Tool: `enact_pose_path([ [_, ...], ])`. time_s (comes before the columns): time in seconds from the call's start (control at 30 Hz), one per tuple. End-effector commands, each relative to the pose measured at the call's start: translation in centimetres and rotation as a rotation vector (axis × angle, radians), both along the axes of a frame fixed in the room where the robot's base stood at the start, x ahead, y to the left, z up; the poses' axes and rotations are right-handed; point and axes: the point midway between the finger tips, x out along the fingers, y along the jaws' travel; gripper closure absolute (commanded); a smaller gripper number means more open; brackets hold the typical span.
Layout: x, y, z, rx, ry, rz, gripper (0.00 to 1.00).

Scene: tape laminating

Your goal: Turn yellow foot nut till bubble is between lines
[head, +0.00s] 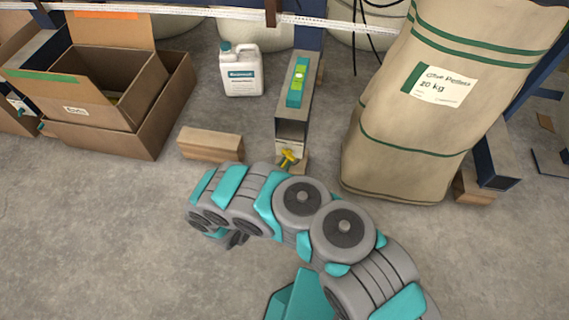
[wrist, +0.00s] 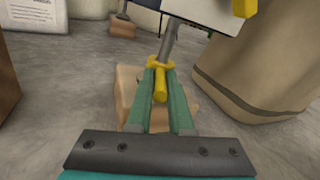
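The yellow foot nut (head: 289,158) is at the near foot of a long metal beam in the head view. In the wrist view the nut (wrist: 161,64) sits on a grey stud, with a yellow bar pointing toward the camera. My gripper (wrist: 160,70) has its two teal fingers on either side of this bar, and the bar fills the gap between them. In the head view my arm hides the gripper. A green and teal spirit level (head: 298,82) lies on top of the beam. Its pale vial shows near the middle, but bubble and lines are too small to read.
A large pellet sack (head: 405,110) stands close right of the foot. A wooden block (head: 210,145) lies to the left, with cardboard boxes (head: 100,125) beyond it. A white jug (head: 241,75) stands behind. The floor at front left is clear.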

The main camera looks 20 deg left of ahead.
Motion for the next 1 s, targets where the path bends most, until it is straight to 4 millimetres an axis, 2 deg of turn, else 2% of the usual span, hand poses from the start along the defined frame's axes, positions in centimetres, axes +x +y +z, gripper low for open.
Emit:
enact_pose_path([
  [0.03, 0.0, 0.0, 0.0, 0.0, 0.0, 0.0, 0.76],
  [0.27, 0.0, 0.0, 0.0, 0.0, 0.0, 0.0, 0.52],
  [0.57, -0.3, 0.1, 0.1, 0.0, 0.0, 0.001, 0.52],
  [1.0, -6.4, 1.6, 0.1, 0.001, -0.001, 0.0, 0.52],
])
